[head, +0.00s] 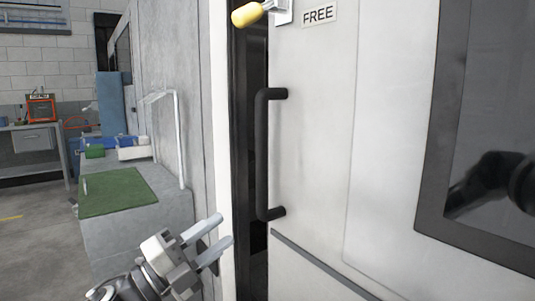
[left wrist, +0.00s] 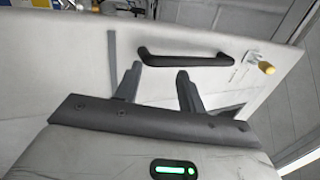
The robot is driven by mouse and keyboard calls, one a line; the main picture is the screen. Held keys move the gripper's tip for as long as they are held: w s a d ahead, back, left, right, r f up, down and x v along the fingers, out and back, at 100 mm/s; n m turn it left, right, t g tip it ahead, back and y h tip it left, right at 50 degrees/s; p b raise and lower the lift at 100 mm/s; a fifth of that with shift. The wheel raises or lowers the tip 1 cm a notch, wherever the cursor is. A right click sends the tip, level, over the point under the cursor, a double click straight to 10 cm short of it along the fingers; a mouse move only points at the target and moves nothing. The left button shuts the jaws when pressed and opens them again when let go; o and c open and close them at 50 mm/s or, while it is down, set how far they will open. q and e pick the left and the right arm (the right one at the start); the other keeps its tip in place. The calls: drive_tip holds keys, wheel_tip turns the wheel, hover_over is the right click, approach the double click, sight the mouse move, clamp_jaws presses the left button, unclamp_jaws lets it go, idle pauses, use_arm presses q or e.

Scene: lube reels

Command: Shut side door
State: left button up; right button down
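The side door (head: 320,160) is a pale panel with a black vertical handle (head: 262,155) near its left edge. A dark gap (head: 252,265) shows between that edge and the white frame (head: 221,130), so the door stands partly open. My left gripper (head: 220,232) is low and left of the handle, in front of the frame, with its fingers apart and nothing between them. In the left wrist view the open fingers (left wrist: 159,72) point toward the door (left wrist: 75,65), and the handle (left wrist: 187,59) lies beyond them, apart from them. My right gripper is not in view.
A yellow-tipped latch (head: 248,14) and a "FREE" sign (head: 319,13) are at the top of the door. A dark-framed window (head: 428,170) is on the right. At left are a grey block with a green mat (head: 115,192) and a workbench (head: 35,140). Open floor lies between.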

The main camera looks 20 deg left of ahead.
use_arm(q)
wheel_tip(320, 180, up, 10)
drive_tip(key=s+a+r+m+g+h+b, duration=0.15)
drive_tip(key=m+g+h, duration=0.3)
drive_tip(key=m, duration=0.95)
drive_tip(key=m+g+y+b, duration=0.1)
drive_tip(key=m+g+y, duration=0.1)
drive_tip(key=m+y, duration=0.3)
approach(262, 135)
drive_tip(key=shift+m+h, duration=0.5)
drive_tip(key=shift+h, duration=0.05)
drive_tip(key=p+x, duration=0.2)
drive_tip(key=x, duration=0.1)
drive_tip(key=p+x, duration=0.2)
drive_tip(key=x, duration=0.2)
drive_tip(key=w+a+p+x, duration=0.1)
drive_tip(key=p+x, duration=0.1)
drive_tip(key=x, duration=0.1)
drive_tip(key=shift+w+d+f, duration=0.2)
drive_tip(key=shift+w+f, duration=0.05)
drive_tip(key=shift+f, duration=0.15)
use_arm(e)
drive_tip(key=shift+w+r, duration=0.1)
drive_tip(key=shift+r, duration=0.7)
use_arm(q)
clamp_jaws()
